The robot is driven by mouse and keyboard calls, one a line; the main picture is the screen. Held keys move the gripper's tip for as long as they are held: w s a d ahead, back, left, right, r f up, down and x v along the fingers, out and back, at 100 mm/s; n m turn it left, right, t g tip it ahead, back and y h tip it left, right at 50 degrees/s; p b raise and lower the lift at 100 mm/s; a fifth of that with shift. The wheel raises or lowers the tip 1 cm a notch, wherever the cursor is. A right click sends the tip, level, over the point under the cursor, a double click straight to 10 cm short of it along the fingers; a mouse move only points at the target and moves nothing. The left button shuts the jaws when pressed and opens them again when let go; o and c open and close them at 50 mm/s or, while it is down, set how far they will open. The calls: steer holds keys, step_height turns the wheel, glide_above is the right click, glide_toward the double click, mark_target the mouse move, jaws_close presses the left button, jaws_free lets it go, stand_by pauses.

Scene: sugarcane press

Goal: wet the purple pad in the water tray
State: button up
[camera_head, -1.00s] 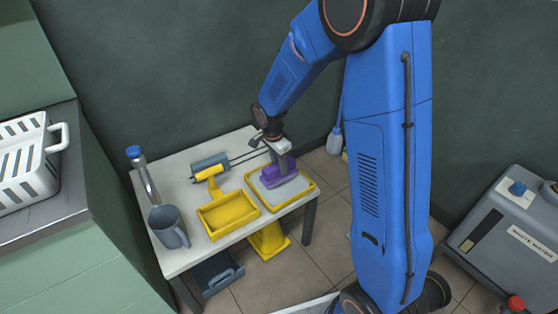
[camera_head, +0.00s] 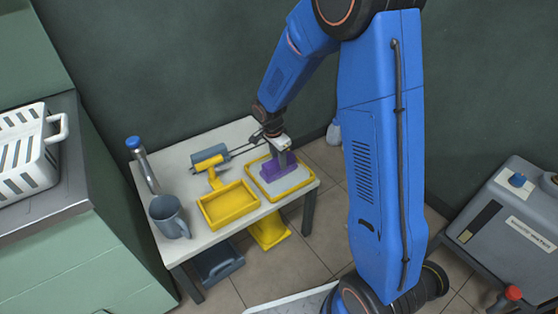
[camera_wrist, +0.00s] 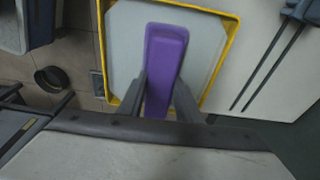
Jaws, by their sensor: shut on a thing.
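My gripper (camera_head: 283,155) is shut on the purple pad (camera_head: 279,170), which has a raised rim along its edge in the wrist view (camera_wrist: 164,48). The gripper's two dark fingers (camera_wrist: 158,92) lie on either side of the pad. The pad is over a shallow yellow-rimmed tray (camera_head: 292,191) with a flat, pale grey surface inside. This tray also shows behind the pad in the wrist view (camera_wrist: 207,50). I cannot tell whether the pad touches that surface, or whether the surface is water.
A deeper yellow tray (camera_head: 229,207) stands left of it on the white table (camera_head: 205,245). A grey-and-yellow roller-like tool (camera_head: 210,165), a blue-capped bottle (camera_head: 142,165) and a grey mug (camera_head: 168,216) are further left. Thin dark rods (camera_wrist: 262,68) lie beside the tray.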

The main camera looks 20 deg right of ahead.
steer(key=shift+f, duration=0.55)
stand_by(1.6)
steer(key=shift+r, duration=0.1)
steer(key=shift+r, duration=3.45)
